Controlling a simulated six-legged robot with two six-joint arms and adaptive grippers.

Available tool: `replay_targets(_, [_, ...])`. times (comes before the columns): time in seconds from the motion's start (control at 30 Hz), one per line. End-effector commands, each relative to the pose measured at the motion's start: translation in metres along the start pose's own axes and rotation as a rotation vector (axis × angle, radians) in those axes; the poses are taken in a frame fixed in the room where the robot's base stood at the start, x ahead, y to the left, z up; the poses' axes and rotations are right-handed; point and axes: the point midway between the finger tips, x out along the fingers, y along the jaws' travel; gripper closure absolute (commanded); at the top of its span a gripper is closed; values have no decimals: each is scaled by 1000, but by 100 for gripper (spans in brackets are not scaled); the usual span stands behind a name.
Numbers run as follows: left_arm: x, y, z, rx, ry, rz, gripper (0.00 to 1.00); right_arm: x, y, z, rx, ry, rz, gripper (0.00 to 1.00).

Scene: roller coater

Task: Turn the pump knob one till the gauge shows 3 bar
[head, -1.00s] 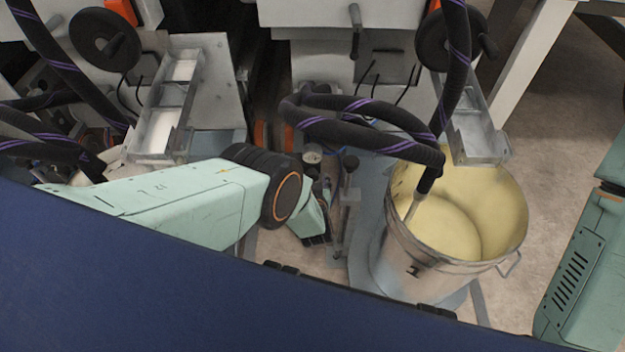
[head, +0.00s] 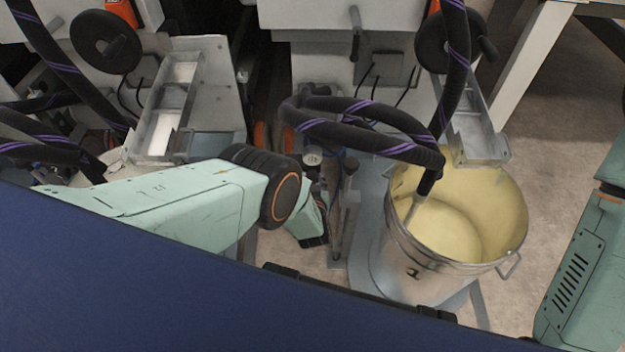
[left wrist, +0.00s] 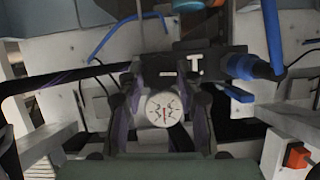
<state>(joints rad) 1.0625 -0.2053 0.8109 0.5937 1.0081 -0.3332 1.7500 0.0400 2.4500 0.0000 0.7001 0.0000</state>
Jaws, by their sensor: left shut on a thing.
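In the left wrist view a round white gauge (left wrist: 164,109) with dark marks and a red needle faces me. Its numbers are too small to read. The small gauge also shows in the head view (head: 312,159), beside the pump's upright parts. My left gripper (left wrist: 165,128) has its two dark fingers on either side of the gauge face in the picture. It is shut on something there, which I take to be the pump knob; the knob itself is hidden. In the head view my left arm's links cover most of the gripper. My right gripper is out of view.
A metal bucket (head: 400,262) of pale yellow liquid stands right of the pump, with a hose (head: 375,140) dipping into it. Metal trays (head: 165,120) and black handwheels (head: 105,41) are on the machine behind.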

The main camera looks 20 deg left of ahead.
Motion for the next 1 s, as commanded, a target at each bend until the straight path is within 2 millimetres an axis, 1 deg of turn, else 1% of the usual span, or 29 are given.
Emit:
replay_targets(0.2, [0,-1,0,-69,-2,28,97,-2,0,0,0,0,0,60])
replay_targets(0.5, [0,-1,0,-75,-2,31,97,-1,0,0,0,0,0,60])
replay_targets(0.53, [0,-1,0,-75,-2,31,63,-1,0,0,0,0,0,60])
replay_targets(0.77, [0,-1,0,-74,-2,31,43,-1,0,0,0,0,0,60])
replay_targets(1.0, [0,-1,0,-74,-2,31,42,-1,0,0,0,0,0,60])
